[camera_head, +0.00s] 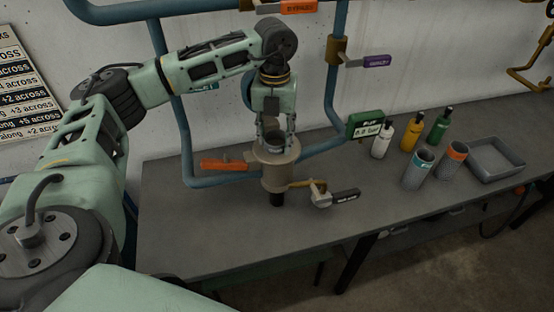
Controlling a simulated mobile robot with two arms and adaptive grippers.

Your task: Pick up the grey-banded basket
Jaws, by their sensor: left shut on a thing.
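My left gripper (276,133) points straight down over the open top of a tan strainer housing (277,172) on the blue pipe. Its fingers are shut on the rim of a round dark-grey piece (275,146), which looks like the grey-banded basket. The piece sits in the mouth of the housing, and its lower part is hidden inside. I cannot tell whether it is raised at all. My right gripper is not in view.
White, yellow and green bottles stand behind. An orange handle (224,165) and a black-handled valve (345,196) flank the housing.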

